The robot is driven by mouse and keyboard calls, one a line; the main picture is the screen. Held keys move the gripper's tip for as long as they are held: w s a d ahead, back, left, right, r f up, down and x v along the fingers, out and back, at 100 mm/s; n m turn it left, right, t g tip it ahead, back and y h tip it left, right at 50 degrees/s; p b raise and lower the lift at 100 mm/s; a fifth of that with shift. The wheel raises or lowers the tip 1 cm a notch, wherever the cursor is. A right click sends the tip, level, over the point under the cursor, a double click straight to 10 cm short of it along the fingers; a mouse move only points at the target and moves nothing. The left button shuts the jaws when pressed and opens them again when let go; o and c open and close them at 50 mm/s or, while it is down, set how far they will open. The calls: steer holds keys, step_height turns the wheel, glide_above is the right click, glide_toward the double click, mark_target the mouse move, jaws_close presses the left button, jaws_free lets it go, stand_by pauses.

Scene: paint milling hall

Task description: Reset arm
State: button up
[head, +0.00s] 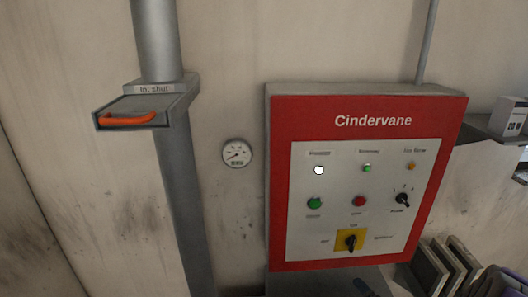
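Neither my arm nor my gripper shows clearly in the head view, so its pose and opening are hidden. The view faces a wall with a red control cabinet (366,110) lettered "Cindervane". Its pale panel carries a lit white lamp (319,170), a small green lamp (367,168) and an amber lamp (411,166). Below them are a green button (315,203), a red button (359,201) and a black selector knob (402,199). A yellow-plated rotary switch (350,241) sits at the bottom.
A grey vertical pipe (185,200) at left has a slide gate (150,103) with an orange handle (127,121), labelled "shut". A round gauge (237,153) hangs between pipe and cabinet. At right are a shelf (485,127) with a pale box (510,118) and several upright slabs (432,268).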

steer(key=s+a+r+n+g+b, duration=0.3)
steer(key=s+a+n+g, duration=0.1)
steer(key=s, duration=0.7)
steer(key=s+a+r+n+g+h+b, duration=0.1)
steer(key=s+a+r+n+g+b, duration=0.2)
steer(key=s+a+g, duration=0.3)
steer(key=s+a+r+n+g+h+b, duration=0.1)
steer(key=s+a+r+n+g+b, duration=0.3)
steer(key=s, duration=1.3)
steer(key=a+n+g, duration=0.1)
steer(key=a, duration=0.3)
steer(key=shift+a+r+g, duration=0.25)
steer(key=shift+r+g, duration=0.05)
steer(key=shift+r, duration=0.05)
steer(key=shift+c, duration=0.5)
